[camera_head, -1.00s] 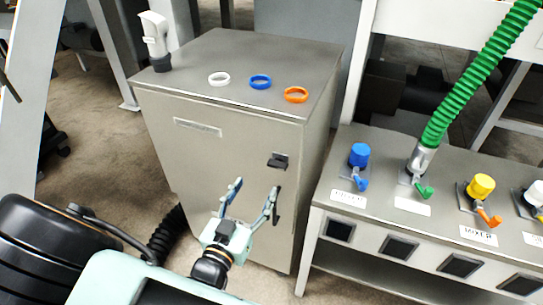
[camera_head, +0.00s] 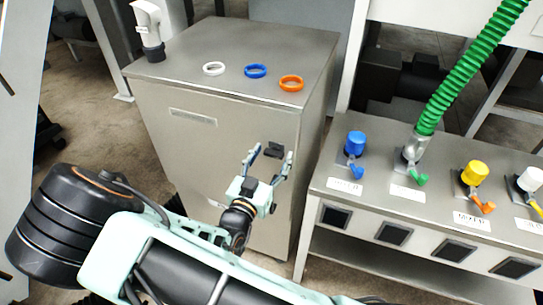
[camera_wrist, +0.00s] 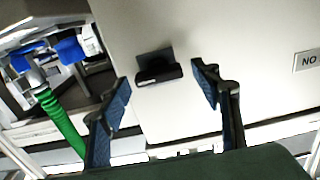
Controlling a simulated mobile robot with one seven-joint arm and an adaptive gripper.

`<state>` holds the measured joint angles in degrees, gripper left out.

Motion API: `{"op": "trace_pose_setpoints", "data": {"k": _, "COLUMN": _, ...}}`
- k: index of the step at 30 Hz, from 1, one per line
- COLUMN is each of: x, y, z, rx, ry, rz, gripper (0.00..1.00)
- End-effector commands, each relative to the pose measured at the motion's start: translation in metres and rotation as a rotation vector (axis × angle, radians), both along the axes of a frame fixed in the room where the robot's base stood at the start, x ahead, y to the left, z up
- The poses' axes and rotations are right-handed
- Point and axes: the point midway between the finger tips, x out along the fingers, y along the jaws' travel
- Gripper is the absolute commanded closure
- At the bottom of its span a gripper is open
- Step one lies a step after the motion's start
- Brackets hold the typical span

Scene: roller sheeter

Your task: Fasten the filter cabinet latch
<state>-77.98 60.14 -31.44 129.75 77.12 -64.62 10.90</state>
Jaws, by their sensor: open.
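The filter cabinet (camera_head: 215,150) is a grey metal box with a flat top. Its dark latch (camera_head: 274,150) sits on the upper right of the front face. In the wrist view the latch (camera_wrist: 157,68) shows as a black block on a plate, between and beyond my fingertips. My gripper (camera_head: 271,164) is open and empty, just in front of the cabinet face, with its fingers at about the latch's height. It also shows in the wrist view (camera_wrist: 160,88), with blue pads apart and no contact with the latch visible.
At right, a bench (camera_head: 400,175) carries coloured valves and a green hose (camera_head: 470,70). Floor shows left of the cabinet.

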Motion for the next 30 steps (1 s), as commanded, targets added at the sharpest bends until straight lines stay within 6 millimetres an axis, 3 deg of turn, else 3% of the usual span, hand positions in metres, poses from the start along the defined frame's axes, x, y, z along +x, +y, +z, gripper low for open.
{"op": "trace_pose_setpoints", "data": {"k": 5, "x": 0.0000, "y": -0.0001, "z": -0.0001, "rx": 0.000, "ry": 0.000, "rz": 0.000, "gripper": 0.42}}
{"op": "trace_pose_setpoints", "data": {"k": 17, "x": -0.0003, "y": 0.0000, "z": -0.0001, "rx": -0.001, "ry": 0.000, "rz": 0.000, "gripper": 0.84}}
{"op": "trace_pose_setpoints", "data": {"k": 30, "x": 0.0000, "y": 0.0000, "z": 0.0006, "rx": -0.101, "ry": 0.036, "rz": -0.001, "gripper": 0.84}}
